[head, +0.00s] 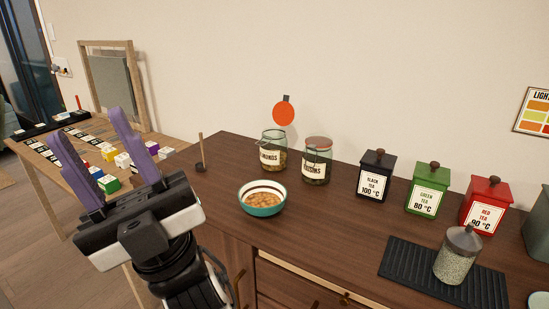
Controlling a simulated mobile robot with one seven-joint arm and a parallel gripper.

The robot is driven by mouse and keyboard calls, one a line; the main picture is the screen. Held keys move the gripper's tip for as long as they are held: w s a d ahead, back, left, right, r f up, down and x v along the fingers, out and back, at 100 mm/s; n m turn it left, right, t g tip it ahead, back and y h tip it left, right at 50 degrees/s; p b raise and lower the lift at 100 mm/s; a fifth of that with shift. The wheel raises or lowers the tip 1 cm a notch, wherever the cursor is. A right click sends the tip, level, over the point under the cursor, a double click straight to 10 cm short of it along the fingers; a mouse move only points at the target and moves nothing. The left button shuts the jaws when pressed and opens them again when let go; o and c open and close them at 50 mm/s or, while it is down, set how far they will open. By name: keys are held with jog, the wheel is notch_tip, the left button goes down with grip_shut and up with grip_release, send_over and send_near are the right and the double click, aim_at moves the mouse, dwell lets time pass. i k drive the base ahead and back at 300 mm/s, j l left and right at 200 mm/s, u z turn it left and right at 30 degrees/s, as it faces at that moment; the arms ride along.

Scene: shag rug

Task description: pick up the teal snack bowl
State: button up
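The teal snack bowl (262,211) has a white band and a brownish filling that looks like nuts or snacks. It stands upright on the dark wooden cabinet top, near its front edge, in front of two glass jars. My gripper (97,128) is to the left of the bowl in the picture, raised, with its two purple fingers pointing up and spread apart. Nothing is between the fingers. The gripper is clear of the bowl, and the bowl is not hidden.
Glass jars (317,163) stand behind the bowl. Black (374,178), green (427,192) and red (486,206) tea tins stand right. A lidded jar (456,262) is on a black ribbed mat (408,260). A table (42,172) with colored blocks is left.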

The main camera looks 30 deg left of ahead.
aim_at(258, 197)
jog(key=j, duration=0.6)
jog(key=i+j, duration=0.15)
jog(key=j, duration=1.1)
jog(key=i, duration=0.05)
